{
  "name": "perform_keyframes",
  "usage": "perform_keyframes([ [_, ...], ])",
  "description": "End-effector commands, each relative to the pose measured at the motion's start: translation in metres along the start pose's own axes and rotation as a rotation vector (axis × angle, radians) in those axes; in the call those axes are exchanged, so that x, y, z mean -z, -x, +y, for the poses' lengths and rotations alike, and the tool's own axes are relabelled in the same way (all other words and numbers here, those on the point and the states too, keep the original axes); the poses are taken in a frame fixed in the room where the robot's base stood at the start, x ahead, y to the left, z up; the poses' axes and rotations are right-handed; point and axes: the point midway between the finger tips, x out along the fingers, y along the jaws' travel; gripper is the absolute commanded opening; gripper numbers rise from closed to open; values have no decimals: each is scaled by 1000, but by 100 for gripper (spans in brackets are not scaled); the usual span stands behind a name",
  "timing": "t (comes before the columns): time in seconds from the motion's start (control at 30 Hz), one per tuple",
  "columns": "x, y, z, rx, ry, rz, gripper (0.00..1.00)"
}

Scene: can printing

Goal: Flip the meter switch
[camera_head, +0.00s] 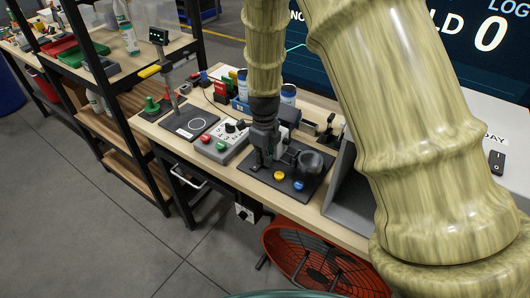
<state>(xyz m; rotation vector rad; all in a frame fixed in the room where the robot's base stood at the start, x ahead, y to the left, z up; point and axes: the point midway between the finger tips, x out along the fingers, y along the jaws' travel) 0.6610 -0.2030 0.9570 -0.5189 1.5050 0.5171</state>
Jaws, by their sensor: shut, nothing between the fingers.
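My gripper (266,158) hangs pointing down over the black machine base (262,180) on the workbench, and it is shut and empty. I cannot tell whether its fingertips touch the machine. No switch is clearly marked as the meter's. A black rocker switch (497,162) sits on a white panel at the right, next to the lettering "DAY". A grey control box (225,147) with red and green buttons and black knobs stands just left of my gripper. A small white box (244,212) with a dark knob is under the bench front. My arm hides part of the bench.
A dark screen (470,60) is behind. A red fan (315,262) is below. Floor at the front left is clear.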

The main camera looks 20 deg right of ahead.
Motion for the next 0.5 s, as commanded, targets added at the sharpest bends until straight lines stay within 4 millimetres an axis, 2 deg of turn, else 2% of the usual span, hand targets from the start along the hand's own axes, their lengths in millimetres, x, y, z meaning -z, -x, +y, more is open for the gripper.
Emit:
perform_keyframes([
  [0.5,-1,-3,-2,-54,-1,1,0],
])
